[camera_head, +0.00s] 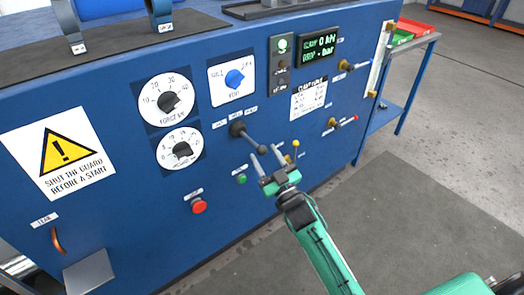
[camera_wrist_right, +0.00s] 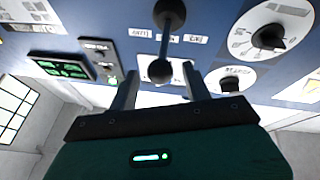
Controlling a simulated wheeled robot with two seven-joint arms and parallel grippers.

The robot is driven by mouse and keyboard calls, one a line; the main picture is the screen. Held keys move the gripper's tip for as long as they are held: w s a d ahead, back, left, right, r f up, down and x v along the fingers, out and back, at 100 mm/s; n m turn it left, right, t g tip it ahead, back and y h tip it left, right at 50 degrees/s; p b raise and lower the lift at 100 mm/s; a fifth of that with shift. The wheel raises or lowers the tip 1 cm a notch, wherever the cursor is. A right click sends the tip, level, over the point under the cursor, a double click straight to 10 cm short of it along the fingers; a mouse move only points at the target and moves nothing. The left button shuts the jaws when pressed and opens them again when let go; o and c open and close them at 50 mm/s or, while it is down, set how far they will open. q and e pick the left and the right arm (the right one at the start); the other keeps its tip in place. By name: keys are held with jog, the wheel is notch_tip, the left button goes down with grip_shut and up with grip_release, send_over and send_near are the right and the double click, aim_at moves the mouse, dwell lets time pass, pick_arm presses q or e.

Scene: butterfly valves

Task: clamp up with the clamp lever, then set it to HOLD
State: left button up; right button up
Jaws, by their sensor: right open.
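The clamp lever (camera_head: 250,138) is a dark grey rod with a round hub and a ball at its end. It sticks out of the blue panel and slants down to the right, under several small labels too blurred to read surely. My right gripper (camera_head: 264,154) is open, its two fingers pointing at the lever's ball end. In the right wrist view the lever's ball (camera_wrist_right: 160,72) appears between the fingertips of the right gripper (camera_wrist_right: 160,76), with gaps on both sides; contact does not show. The display (camera_head: 318,45) reads 0 kN. My left gripper is out of view.
Open floor lies at the right.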

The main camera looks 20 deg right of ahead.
aim_at(251, 141)
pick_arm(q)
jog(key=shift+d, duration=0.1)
pick_arm(e)
jog(key=shift+x, duration=1.3)
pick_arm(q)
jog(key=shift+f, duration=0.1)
pick_arm(e)
grip_shut()
